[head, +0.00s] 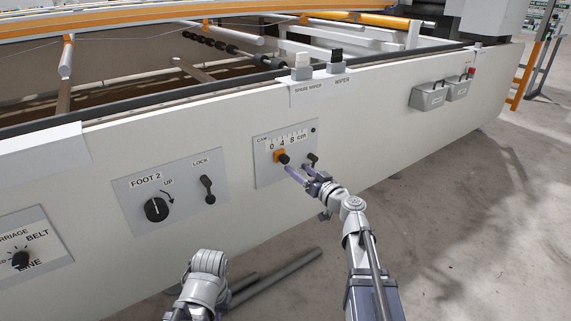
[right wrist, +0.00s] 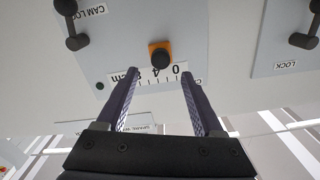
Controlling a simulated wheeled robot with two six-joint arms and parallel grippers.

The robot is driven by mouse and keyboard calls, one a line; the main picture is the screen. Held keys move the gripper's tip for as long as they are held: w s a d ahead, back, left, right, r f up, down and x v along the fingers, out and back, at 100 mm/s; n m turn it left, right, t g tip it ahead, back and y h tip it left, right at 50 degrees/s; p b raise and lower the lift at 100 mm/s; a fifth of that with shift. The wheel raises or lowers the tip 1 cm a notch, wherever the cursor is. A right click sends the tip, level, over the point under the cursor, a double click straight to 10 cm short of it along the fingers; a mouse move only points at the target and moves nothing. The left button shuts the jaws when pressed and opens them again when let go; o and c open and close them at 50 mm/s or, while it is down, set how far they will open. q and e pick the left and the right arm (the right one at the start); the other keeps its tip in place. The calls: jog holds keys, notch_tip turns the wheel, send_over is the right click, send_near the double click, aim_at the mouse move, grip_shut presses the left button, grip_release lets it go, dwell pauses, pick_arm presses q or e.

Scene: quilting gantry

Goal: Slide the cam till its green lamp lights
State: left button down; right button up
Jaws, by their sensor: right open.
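The cam (head: 283,157) is an orange slider with a black knob on a grey panel, near the 4 on its cm scale. It also shows in the right wrist view (right wrist: 160,54), beyond and between my fingertips. The lamp (head: 313,130) at the panel's upper right looks dark; in the right wrist view the lamp (right wrist: 99,86) is a dim green dot. My right gripper (head: 297,171) is open and empty, its fingers pointing at the panel, with no visible contact with the knob. My left forearm is low in the head view; its gripper is not visible.
The cam lock lever (head: 312,160) is right of the cam, close to my right gripper; it also shows in the right wrist view (right wrist: 72,25). A LOCK lever (head: 208,189) and the FOOT 2 dial (head: 157,209) are further left. Wiper switches (head: 302,67) stand above.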

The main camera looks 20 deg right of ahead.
aim_at(287, 161)
jog(key=x, duration=0.7)
jog(key=shift+w+a+f, duration=0.1)
jog(key=shift+w+a, duration=0.05)
jog(key=shift+w, duration=0.2)
grip_shut()
dwell(0.5)
